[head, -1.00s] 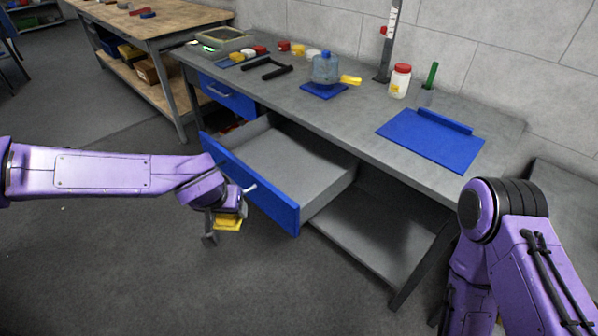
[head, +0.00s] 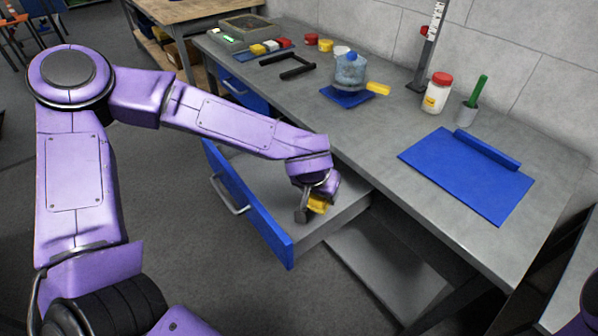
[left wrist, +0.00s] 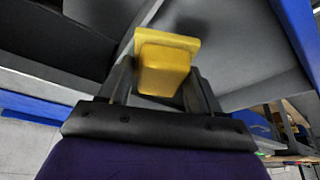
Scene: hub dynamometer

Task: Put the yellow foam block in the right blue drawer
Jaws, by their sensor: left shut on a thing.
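My left gripper (head: 309,208) is shut on the yellow foam block (head: 318,204). In the head view it is over the open right blue drawer, near the drawer's right side. The drawer's blue front (head: 245,205) has a pale handle, and its grey inside looks empty. In the left wrist view the yellow block (left wrist: 163,68) sits between the two dark fingers (left wrist: 157,92). I cannot tell whether the block touches the drawer floor. Only a bit of purple, likely my right arm, shows at the right edge; the right gripper is out of view.
The grey workbench (head: 375,135) stands above the drawer. On it are a blue mat (head: 465,180), a red-lidded jar (head: 436,95), a blue-topped bottle (head: 350,72) and a cup with a green stick (head: 468,112). Another blue drawer (head: 243,92) is shut at the left.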

